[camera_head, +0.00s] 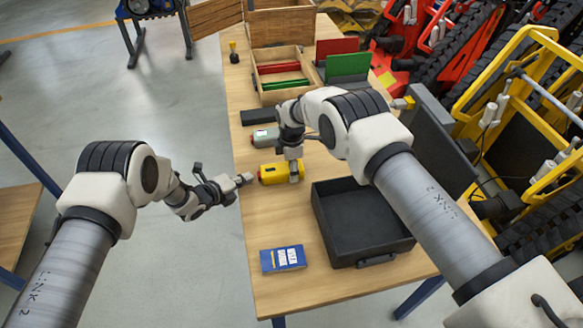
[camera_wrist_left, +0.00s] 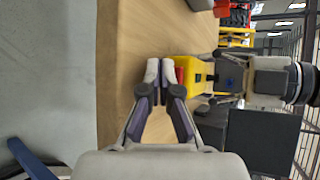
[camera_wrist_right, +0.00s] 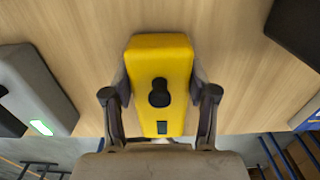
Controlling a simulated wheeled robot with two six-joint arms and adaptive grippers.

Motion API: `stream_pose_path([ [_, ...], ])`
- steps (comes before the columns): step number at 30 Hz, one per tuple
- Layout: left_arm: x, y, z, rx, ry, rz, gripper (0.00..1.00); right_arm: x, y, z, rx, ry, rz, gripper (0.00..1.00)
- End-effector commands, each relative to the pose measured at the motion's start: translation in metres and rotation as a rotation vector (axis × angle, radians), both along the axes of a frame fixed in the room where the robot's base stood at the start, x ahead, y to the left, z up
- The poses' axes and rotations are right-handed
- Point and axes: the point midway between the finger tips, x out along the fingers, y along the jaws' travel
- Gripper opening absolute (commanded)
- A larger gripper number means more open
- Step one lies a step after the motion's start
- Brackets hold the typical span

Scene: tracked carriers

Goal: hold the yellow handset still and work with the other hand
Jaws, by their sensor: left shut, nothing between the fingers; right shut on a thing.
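The yellow handset (camera_head: 274,174) lies on the wooden table in the head view. It fills the middle of the right wrist view (camera_wrist_right: 160,70), with a round black knob and a small dark window on its face. My right gripper (camera_head: 295,172) is shut on the handset, one finger on each side. My left gripper (camera_head: 244,180) is shut and empty, just left of the handset's end. In the left wrist view the left fingertips (camera_wrist_left: 160,72) meet beside the yellow handset (camera_wrist_left: 195,80), near a red part (camera_wrist_left: 180,74) on it. I cannot tell whether they touch it.
A grey device with a green screen (camera_head: 264,138) lies behind the handset. A black tray (camera_head: 330,235) stands at the front right, and a blue booklet (camera_head: 283,259) lies at the front. A wooden box (camera_head: 258,84) with red and green items is farther back.

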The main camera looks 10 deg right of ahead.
Motion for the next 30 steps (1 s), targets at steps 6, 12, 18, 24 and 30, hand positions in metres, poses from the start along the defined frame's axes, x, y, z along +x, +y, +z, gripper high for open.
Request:
stream_pose_path([
  [6,0.001,0.016,0.0,-0.001,-0.001,0.003,0.0,0.0,0.0,0.0,0.0,0.0,0.0,0.12],
  [12,0.0,0.04,0.0,0.0,0.0,0.002,0.0,0.0,0.0,0.0,0.0,0.0,0.0,0.12],
  [18,0.0,0.059,0.0,-0.001,0.0,0.001,0.0,0.0,0.0,0.0,0.0,0.0,0.0,0.12],
  [24,0.0,0.06,0.0,-0.001,-0.001,0.001,0.0,0.0,0.0,0.0,0.0,0.0,0.0,0.12],
  [30,0.0,0.06,0.0,-0.001,-0.001,0.0,0.0,0.0,0.0,0.0,0.0,0.0,0.0,0.87],
])
